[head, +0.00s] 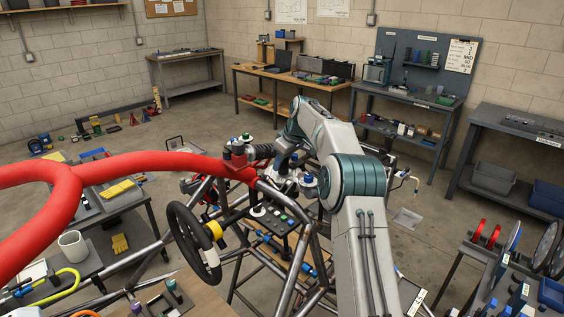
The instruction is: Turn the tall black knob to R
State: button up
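A dark control panel (272,221) with several small coloured buttons sits inside the tube chassis, right of the steering wheel (190,243). A small upright dark control (258,210) with a pale base stands at the panel's left end. It may be the tall black knob, but it is too small to be sure, and I cannot read any R mark or its setting. My arm reaches forward over the chassis and bends down behind the panel. My gripper is at the far end of the arm, around the dark parts there (283,184), and its fingers cannot be made out.
A thick red padded tube (150,163) crosses the left and middle above the chassis. Steel chassis tubes (305,235) surround the panel. A cart (115,205) stands at left, and a rack with discs (515,245) at right. Open floor lies behind the chassis.

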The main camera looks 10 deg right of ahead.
jog(key=shift+o, duration=0.3)
jog(key=shift+r, duration=0.1)
jog(key=shift+d+r, duration=0.1)
jog(key=shift+r, duration=0.1)
jog(key=v, duration=1.3)
jog(key=shift+r+b, duration=0.15)
jog(key=shift+b, duration=0.15)
jog(key=shift+s, duration=0.15)
